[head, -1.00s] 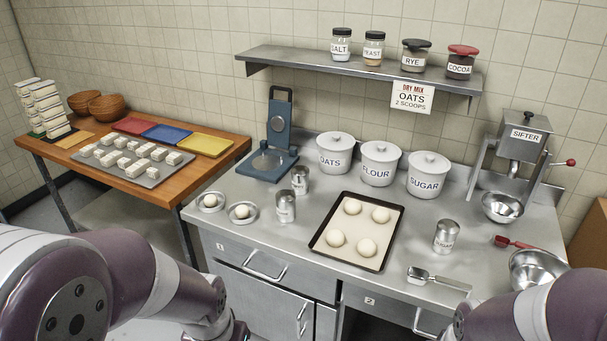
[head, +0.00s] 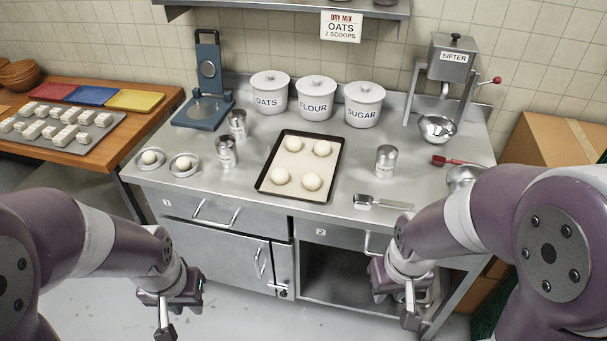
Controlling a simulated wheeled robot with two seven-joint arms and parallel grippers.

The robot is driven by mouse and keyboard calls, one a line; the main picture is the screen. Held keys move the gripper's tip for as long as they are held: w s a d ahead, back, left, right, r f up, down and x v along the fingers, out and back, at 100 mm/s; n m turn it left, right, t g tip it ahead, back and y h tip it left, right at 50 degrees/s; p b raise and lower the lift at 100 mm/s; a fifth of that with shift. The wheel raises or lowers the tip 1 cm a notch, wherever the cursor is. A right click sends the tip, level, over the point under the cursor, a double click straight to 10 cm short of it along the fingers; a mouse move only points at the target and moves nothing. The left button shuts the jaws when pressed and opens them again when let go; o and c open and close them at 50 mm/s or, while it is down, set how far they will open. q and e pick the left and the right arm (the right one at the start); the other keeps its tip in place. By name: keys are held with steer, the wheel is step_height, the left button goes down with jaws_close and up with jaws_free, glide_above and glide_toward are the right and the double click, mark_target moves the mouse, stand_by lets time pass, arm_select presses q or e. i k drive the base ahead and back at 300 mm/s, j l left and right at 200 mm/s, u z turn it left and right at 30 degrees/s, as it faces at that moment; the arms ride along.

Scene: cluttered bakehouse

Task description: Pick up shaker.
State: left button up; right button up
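Three metal shaker-like cans with pale labels stand upright on the steel counter. One shaker (head: 386,160) is right of the dough tray. Another shaker (head: 227,152) and a third shaker (head: 237,124) stand left of the tray, one in front of the other. Their label text is too small to read. My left gripper (head: 182,308) hangs in front of the counter, low at the left, apart from every shaker. My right gripper (head: 418,302) hangs low in front of the open shelf under the counter, also away from the shakers. Neither gripper's finger gap is clear.
A dark tray (head: 264,180) with dough balls lies mid-counter. Two small dishes (head: 186,172) with dough balls sit left. A metal scoop (head: 382,202) lies near the front edge. Canisters (head: 316,98), a blue press (head: 202,110) and a sifter (head: 450,62) stand behind.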

mark_target(238, 119)
steer(key=i+j+z, duration=0.3)
steer(key=i+j, duration=0.15)
steer(key=i+j+z, duration=0.1)
steer(key=i+j, duration=0.15)
steer(key=j, duration=0.15)
steer(key=i+j+z, duration=0.15)
steer(key=j, duration=0.2)
steer(key=i+j+z, duration=0.15)
steer(key=j, duration=0.2)
steer(key=i+j+z, duration=0.3)
steer(key=j, duration=0.45)
steer(key=i, duration=0.05)
